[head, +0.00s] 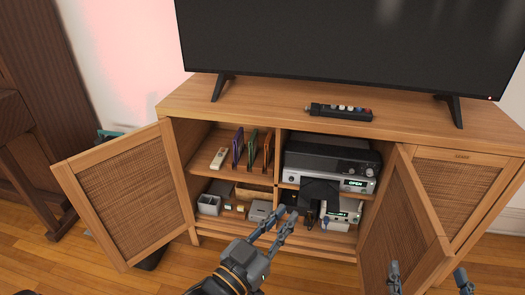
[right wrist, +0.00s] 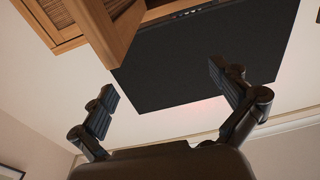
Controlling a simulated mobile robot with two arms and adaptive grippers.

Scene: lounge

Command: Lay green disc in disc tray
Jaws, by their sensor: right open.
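I cannot make out a green disc. A green upright case (head: 252,148) stands among coloured cases on the upper left shelf. A silver player (head: 330,178) with a lit "OPEN" display is on the right shelf. A dark flat piece (head: 318,191) juts out below its front; whether this is the disc tray I cannot tell. My left gripper (head: 287,212) is in front of the lower compartments, its fingers apart with nothing visible between them. My right gripper (head: 428,270) is open and empty at the lower right, in front of the open right door; its fingers also show in the right wrist view (right wrist: 170,90).
The open left door (head: 125,195) and open right door (head: 405,220) flank the cabinet opening. A grey box (head: 209,204) and other small items fill the lower shelf. A second lit device (head: 345,212) sits lower right.

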